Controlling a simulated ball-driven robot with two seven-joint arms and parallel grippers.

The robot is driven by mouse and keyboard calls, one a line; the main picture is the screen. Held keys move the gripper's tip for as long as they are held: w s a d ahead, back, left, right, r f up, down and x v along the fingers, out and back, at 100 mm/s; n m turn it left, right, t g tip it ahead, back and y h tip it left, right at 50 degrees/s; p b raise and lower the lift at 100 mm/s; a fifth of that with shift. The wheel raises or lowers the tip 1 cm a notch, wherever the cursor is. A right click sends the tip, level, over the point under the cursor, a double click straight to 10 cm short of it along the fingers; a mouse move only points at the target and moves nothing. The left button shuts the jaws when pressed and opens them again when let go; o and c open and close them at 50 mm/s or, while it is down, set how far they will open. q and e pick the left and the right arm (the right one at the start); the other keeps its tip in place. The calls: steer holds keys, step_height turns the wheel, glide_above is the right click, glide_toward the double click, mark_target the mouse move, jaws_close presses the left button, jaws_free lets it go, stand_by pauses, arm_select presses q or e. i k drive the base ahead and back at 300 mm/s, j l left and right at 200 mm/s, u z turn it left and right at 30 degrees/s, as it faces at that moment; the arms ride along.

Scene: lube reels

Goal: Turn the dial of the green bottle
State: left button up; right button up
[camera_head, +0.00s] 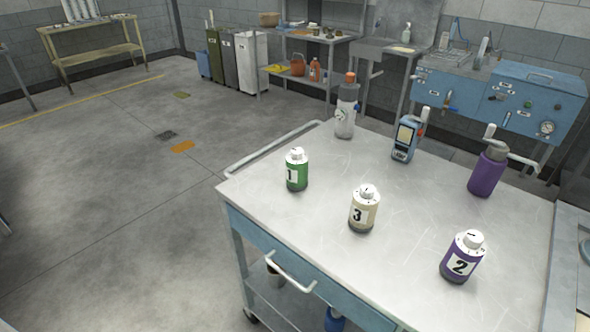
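The green bottle (297,175) stands upright on the left part of the metal cart top (310,225). It has a white label with the number 1. Its white dial (296,155) sits on top, with dark marks too small to read. Neither of my grippers is in the head view.
A cream bottle 3 (363,212) and a purple bottle 2 (462,259) stand to its right. Behind are a clear bottle (346,110), a blue handheld device (406,140) and a purple flask (486,172). Open floor (130,220) lies left.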

mark_target(296, 153)
steer(key=z, duration=0.55)
steer(key=i+j+z, duration=0.1)
steer(key=j+z, duration=0.95)
steer(key=j, duration=0.2)
